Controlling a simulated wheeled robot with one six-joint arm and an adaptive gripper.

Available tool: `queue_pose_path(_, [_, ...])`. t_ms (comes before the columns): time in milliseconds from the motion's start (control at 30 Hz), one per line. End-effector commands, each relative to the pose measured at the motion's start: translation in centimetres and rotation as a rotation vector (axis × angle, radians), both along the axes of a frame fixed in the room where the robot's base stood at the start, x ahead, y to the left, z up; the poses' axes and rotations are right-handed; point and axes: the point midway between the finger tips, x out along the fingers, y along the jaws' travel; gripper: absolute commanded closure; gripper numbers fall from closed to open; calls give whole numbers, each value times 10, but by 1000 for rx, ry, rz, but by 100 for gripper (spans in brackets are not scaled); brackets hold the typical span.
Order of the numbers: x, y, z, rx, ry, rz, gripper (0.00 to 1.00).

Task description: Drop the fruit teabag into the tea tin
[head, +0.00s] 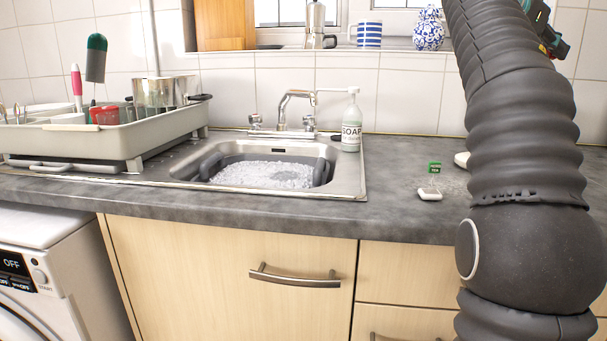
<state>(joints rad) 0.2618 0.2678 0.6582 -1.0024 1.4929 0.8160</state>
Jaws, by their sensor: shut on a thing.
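A teabag (430,194) with a white bag and a green tag (435,168) lies on the grey counter, right of the sink and left of my arm. I cannot read its tag to tell which flavour it is. I see no tea tin in this view. My dark ribbed arm fills the right side and runs up out of the top of the picture. My gripper's fingers do not show, nor does anything between them. A dark and teal part shows behind the arm at the top right, and I cannot tell what it is.
A sink (345,185) with suds and a grey tub sits in the counter. A soap bottle (351,125) stands behind it. A full dish rack (160,135) is at left. A pale object (462,159) is partly hidden by my arm. The windowsill holds a striped mug (369,34).

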Motion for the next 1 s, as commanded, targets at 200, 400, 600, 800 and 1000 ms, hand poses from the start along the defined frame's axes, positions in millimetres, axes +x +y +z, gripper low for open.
queue_pose_path(200, [0, 1, -19, 1, 2, 2, 100])
queue_pose_path(400, [0, 1, -37, 1, 0, 2, 100])
queue_pose_path(600, [0, 1, -44, 0, -1, 3, 100])
queue_pose_path(800, [0, 1, -45, 1, -1, 3, 100])
queue_pose_path(1000, [0, 1, -45, 1, -1, 2, 64])
